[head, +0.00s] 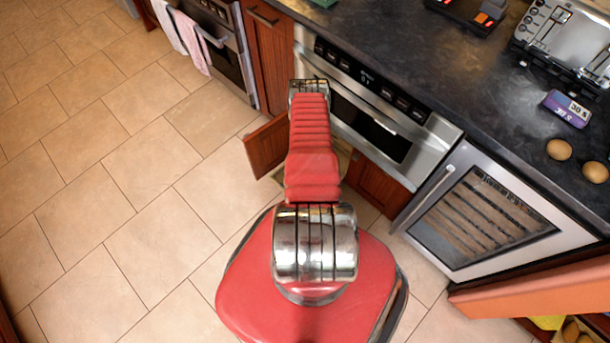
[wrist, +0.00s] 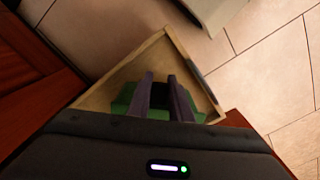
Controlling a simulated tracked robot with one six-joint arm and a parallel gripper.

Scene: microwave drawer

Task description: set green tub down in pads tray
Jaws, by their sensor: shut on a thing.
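In the wrist view my gripper (wrist: 161,80) points down with its two dark fingers shut on the green tub (wrist: 125,99). Green shows on both sides of the fingers, and a dark hollow shows between them. The tub appears within the outline of an open, pale wooden drawer (wrist: 152,48). I cannot tell whether the tub touches the drawer floor. No separate tray with pads can be made out. In the head view my red arm hides the gripper and the tub; the drawer's brown front (head: 266,147) shows left of the arm.
The drawer is open below the built-in microwave (head: 375,125). A glass-door cooler (head: 482,215) stands to its right, and an oven (head: 222,45) with towels to its left. The dark counter (head: 440,65) carries a toaster (head: 570,35) and a purple box (head: 567,108). The tiled floor at left is clear.

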